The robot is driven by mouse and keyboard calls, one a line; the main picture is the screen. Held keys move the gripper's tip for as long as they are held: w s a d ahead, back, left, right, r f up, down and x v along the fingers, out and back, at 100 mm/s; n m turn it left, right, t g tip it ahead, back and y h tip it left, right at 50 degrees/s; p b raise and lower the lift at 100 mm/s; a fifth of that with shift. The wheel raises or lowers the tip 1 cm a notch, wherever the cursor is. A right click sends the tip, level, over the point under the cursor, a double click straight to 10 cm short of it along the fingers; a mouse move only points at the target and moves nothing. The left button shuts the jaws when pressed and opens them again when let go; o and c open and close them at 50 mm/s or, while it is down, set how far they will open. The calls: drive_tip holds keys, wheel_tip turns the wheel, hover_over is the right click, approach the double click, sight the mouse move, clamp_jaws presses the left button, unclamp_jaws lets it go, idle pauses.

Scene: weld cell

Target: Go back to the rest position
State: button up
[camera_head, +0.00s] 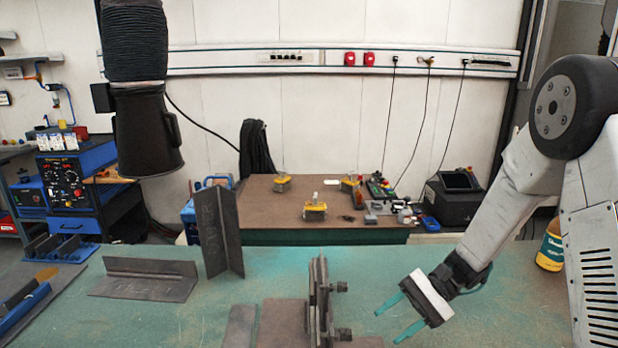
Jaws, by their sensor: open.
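My gripper (388,319) is at the lower right, above the green table (185,231). Its two teal fingers are spread apart with nothing between them. The fingers point left and down, toward an upright dark metal assembly (319,295) with clamp bolts, and are apart from it in the picture. My arm reaches in from the right edge.
An upright angle piece (217,235) and a lying angle piece (144,279) are on the left of the table. A flat plate (240,325) lies beside the assembly. A dark extraction hose (140,95) hangs at upper left. A yellow bottle (551,249) stands at right.

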drive_tip(key=s+d+r+n+t+h, duration=0.3)
drive_tip(key=s+r+h, duration=0.3)
drive_tip(key=s+r, duration=0.3)
drive_tip(key=s+d+r+n+t+h, duration=0.3)
drive_tip(key=s+r, duration=0.6)
drive_tip(key=s, duration=0.4)
drive_tip(key=shift+d+r+n+t+h, duration=0.15)
drive_tip(key=shift+d+n+t+h, duration=0.4)
drive_tip(key=shift+d+h, duration=1.05)
drive_tip(key=shift+a+h, duration=0.3)
drive_tip(key=shift+a, duration=0.05)
